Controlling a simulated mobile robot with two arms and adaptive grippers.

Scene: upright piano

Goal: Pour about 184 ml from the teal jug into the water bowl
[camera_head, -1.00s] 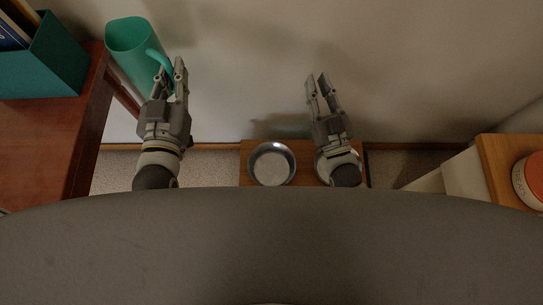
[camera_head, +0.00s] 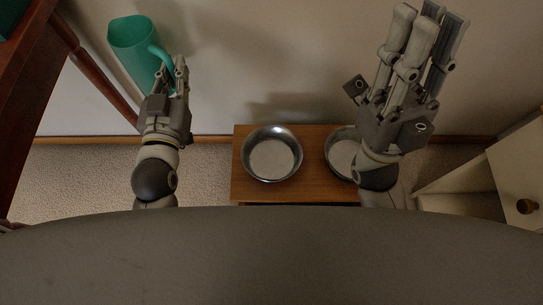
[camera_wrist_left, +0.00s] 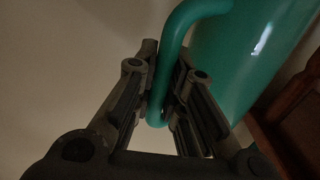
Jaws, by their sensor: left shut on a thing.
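The teal jug (camera_head: 132,50) is at the upper left in the head view, its handle toward my left gripper (camera_head: 180,76). In the left wrist view, the jug (camera_wrist_left: 255,60) stands beside the gripper (camera_wrist_left: 160,105), which is shut on its handle (camera_wrist_left: 170,60). The jug appears held in the air, and its contents cannot be seen. A metal bowl (camera_head: 272,157) sits on a low wooden stand, and a second metal bowl (camera_head: 341,154) is partly hidden by my right arm. Which one is the water bowl is not marked. My right gripper (camera_head: 436,18) is raised right of the bowls; its jaw gap is unclear.
The wooden stand (camera_head: 243,187) is low, near the wall (camera_head: 270,60). A dark reddish wooden piece (camera_head: 30,70) is at the left edge. A pale cabinet with a round knob (camera_head: 527,206) is at the right. Carpet (camera_head: 90,175) lies clear left of the stand.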

